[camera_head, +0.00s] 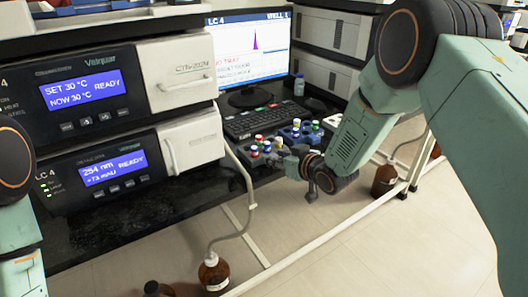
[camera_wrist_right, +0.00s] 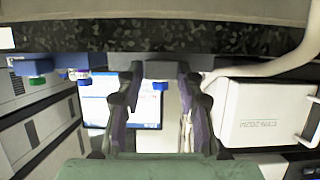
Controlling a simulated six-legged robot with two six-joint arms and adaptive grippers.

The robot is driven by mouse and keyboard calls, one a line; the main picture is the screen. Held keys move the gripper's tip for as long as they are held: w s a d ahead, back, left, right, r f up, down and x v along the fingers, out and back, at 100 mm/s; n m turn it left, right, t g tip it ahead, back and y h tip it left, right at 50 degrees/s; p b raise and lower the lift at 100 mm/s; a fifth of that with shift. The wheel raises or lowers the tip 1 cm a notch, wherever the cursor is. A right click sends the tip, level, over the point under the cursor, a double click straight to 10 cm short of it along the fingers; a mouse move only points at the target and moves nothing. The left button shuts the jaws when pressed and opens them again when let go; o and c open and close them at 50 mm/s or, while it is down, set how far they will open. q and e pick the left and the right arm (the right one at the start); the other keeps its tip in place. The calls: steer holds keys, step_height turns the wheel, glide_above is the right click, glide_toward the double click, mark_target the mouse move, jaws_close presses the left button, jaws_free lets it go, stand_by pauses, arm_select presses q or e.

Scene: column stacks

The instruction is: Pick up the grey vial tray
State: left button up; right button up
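A small greyish vial tray (camera_head: 263,161) holds vials with blue, red and white caps near the front edge of the dark bench in the head view. My right gripper (camera_head: 291,160) is just right of it and covers part of its right side. In the right wrist view the fingers of my right gripper (camera_wrist_right: 160,105) are spread apart. A blue vial cap (camera_wrist_right: 160,86) shows in the gap, with no visible finger contact. Whether the fingers touch the tray cannot be told. My left gripper is outside the view; only parts of the left arm show at the left edge.
A bluish vial tray (camera_head: 301,138) stands just behind and right, with a white block (camera_head: 332,122) beyond. A keyboard (camera_head: 250,121) and monitor (camera_head: 247,55) are behind. Instrument stacks (camera_head: 92,92) stand left. A tube (camera_head: 247,190) hangs over the front edge to a brown bottle (camera_head: 213,272).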

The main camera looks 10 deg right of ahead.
steer(key=shift+a, duration=0.1)
steer(key=c, duration=0.6)
jaws_close()
